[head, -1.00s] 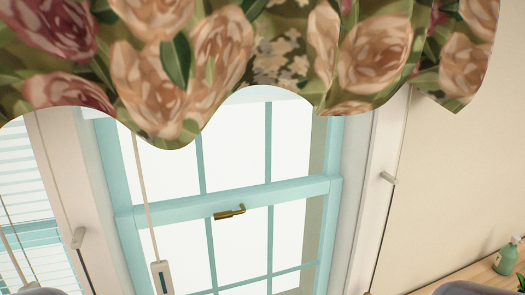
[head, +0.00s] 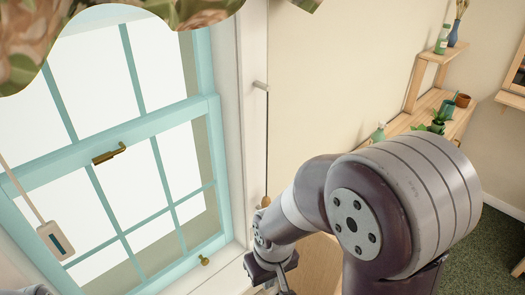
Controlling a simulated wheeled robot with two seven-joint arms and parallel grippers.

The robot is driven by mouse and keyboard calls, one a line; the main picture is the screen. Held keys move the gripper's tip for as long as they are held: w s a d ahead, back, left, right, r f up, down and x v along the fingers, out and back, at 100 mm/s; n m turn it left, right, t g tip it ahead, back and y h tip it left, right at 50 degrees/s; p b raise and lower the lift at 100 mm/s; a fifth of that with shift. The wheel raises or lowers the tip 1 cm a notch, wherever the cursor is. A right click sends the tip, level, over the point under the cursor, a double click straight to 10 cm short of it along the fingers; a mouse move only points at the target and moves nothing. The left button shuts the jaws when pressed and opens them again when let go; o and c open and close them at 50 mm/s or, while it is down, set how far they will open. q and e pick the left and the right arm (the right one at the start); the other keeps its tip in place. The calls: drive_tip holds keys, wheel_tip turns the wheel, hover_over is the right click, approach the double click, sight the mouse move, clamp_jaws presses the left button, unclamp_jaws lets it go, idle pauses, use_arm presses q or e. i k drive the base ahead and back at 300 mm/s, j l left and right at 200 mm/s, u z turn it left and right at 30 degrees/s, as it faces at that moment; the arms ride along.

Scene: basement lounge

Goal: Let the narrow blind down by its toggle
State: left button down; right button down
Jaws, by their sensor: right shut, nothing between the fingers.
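A dark cord (head: 267,140) hangs from a pale peg (head: 260,86) on the right side of the window frame. A small wooden knob (head: 266,202) is at its lower end. A pale cord with a white box-shaped pull (head: 55,241), dark-slotted, hangs in front of the window at the left; I cannot tell which of these is the toggle. No lowered blind shows over this window. My right gripper (head: 281,284) is below the wooden knob, apart from it, shut and empty, its tips partly cut off by the bottom edge.
The teal window (head: 125,138) has a brass latch (head: 110,153) and a brass knob (head: 203,260). A floral valance (head: 30,35) covers the upper left. Wooden shelves (head: 428,103) with plants and bottles stand at the right, beyond my right arm.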

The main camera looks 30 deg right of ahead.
sight(266, 202)
drive_tip(key=z, duration=1)
